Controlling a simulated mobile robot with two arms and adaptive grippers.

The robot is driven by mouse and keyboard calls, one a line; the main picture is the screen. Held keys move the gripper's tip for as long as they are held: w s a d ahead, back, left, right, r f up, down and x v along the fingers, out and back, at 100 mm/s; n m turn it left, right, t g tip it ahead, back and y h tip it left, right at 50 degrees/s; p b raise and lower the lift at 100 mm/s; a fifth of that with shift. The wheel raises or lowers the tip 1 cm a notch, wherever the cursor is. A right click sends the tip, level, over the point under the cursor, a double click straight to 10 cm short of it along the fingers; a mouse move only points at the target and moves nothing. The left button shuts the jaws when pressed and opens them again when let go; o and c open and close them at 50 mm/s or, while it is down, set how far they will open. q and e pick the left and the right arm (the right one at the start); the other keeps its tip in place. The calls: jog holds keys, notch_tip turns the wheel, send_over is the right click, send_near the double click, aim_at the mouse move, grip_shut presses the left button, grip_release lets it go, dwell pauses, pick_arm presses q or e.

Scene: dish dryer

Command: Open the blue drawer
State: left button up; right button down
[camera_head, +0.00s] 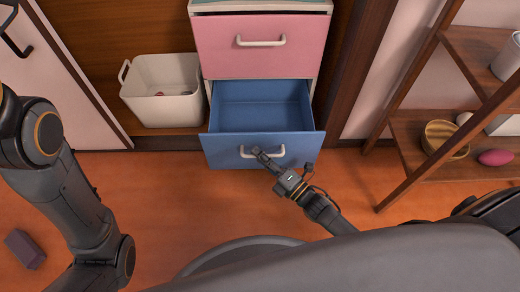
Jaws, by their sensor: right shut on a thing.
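The blue drawer (262,151) is the lower drawer of a small cabinet and stands pulled well out, with its empty blue inside (262,105) showing. Its white handle (249,153) is on the front face. My right gripper (268,158) is at this handle, with its fingers shut on it; the fingers hide part of the handle. My left arm shows at the left, but its gripper is not in view.
A closed pink drawer (262,46) is above the blue one. A white bin (161,88) stands left of the cabinet. A wooden shelf (408,150) with a bowl (440,138) stands at the right. A dark block (25,249) lies on the orange floor.

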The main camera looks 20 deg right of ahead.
jog(key=c, duration=1.4)
grip_release()
jog(key=shift+s, duration=0.1)
jog(key=v, duration=1.2)
